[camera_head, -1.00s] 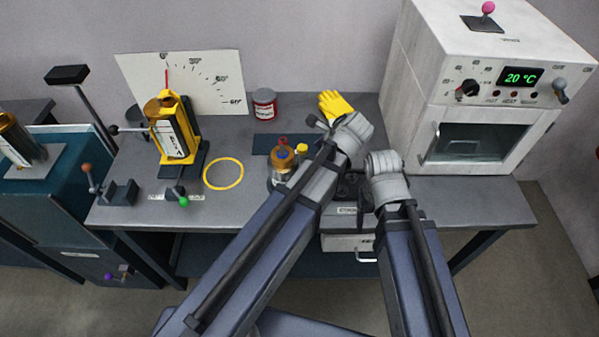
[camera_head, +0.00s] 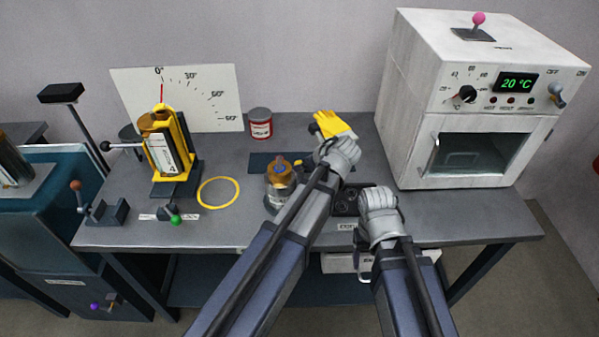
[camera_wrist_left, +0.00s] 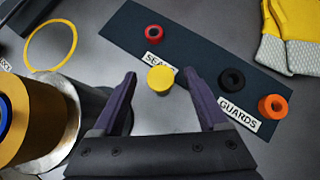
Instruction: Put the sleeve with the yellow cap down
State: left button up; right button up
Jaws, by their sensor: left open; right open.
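The sleeve with the yellow cap (camera_wrist_left: 160,80) stands on the bench by the dark mat's front edge, beside the SEALS label. From above I see mostly its round cap. In the head view the yellow cap (camera_head: 299,162) shows partly beside my left arm. My left gripper (camera_wrist_left: 160,77) is open, with one finger on each side of the cap and gaps showing on both sides. In the head view its fingers are hidden under the wrist. My right gripper (camera_head: 379,203) is over the bench front, right of the dark tray; its fingers are hidden there.
The dark mat (camera_wrist_left: 190,45) bears red (camera_wrist_left: 154,32), black (camera_wrist_left: 232,79) and orange (camera_wrist_left: 273,107) rings. A brass-topped pump (camera_head: 279,180) stands close left of my left gripper. A yellow glove (camera_head: 333,124) lies behind. The yellow circle (camera_head: 218,193) on the bench is empty.

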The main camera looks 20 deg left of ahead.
pick_arm(q)
jog(key=b+x, duration=0.3)
jog(key=x, duration=0.1)
jog(key=shift+f+b, duration=0.4)
jog(key=shift+f, duration=0.1)
jog(key=shift+w+a+f, duration=0.15)
jog(key=shift+w+a, duration=0.05)
jog(key=shift+c, duration=0.4)
grip_shut()
